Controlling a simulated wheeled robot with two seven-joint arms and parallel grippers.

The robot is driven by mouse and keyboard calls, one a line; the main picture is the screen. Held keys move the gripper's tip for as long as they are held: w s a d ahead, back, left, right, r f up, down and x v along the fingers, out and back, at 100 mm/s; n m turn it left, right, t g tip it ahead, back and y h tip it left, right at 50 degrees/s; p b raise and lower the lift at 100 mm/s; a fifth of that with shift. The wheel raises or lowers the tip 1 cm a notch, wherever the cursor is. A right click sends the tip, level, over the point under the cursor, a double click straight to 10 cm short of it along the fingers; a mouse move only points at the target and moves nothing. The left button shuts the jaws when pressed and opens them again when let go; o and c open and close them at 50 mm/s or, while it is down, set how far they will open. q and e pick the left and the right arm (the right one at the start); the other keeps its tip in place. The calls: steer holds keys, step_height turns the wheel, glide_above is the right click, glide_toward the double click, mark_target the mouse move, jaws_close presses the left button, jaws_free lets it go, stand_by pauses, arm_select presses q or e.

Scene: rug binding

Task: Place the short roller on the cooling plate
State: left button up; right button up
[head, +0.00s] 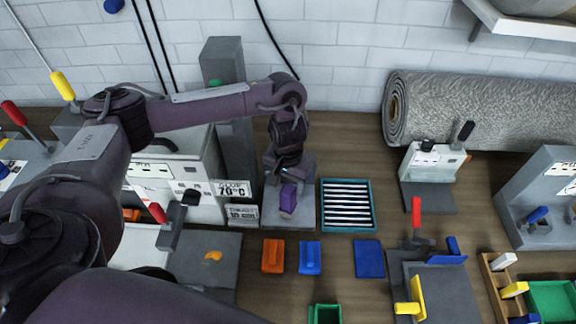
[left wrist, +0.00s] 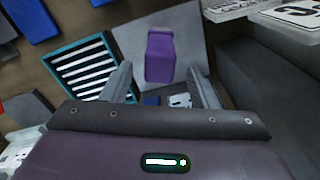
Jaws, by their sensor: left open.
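My left gripper (head: 289,176) is over a flat grey plate (head: 271,215) at the back centre, pointing down. It is open and empty. A purple block-like piece (head: 288,199) is on this plate just below the fingers. In the left wrist view the purple piece (left wrist: 160,55) shows between and beyond the spread fingertips (left wrist: 160,80), on the light grey plate (left wrist: 126,35). A teal-framed slatted rack (head: 347,228) stands right of the plate. I cannot tell which piece is the short roller, or whether the grey plate or the rack is the cooling plate. My right gripper is not seen.
A sign reading 70°C (head: 231,189) and a tall grey post (head: 222,62) stand left of the plate. Orange (head: 273,256) and blue (head: 310,258) pieces lie in front. A rolled grey rug (head: 480,108) lies back right. Some bare wood shows between stations.

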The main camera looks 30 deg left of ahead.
arm_select(q)
steer(key=shift+r, duration=3.5)
